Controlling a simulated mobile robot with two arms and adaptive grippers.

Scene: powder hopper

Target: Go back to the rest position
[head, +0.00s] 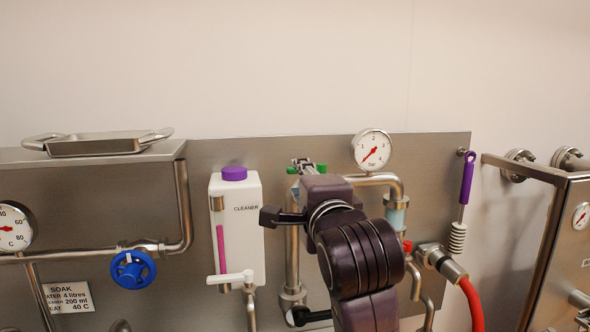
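A white cleaner bottle (247,238) with a purple cap stands left of my arm. A pressure gauge (372,150) and pipe (380,181) are close on the right. A blue valve wheel (133,269), purple-handled brush (467,180) and red hose (473,305) are farther out.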

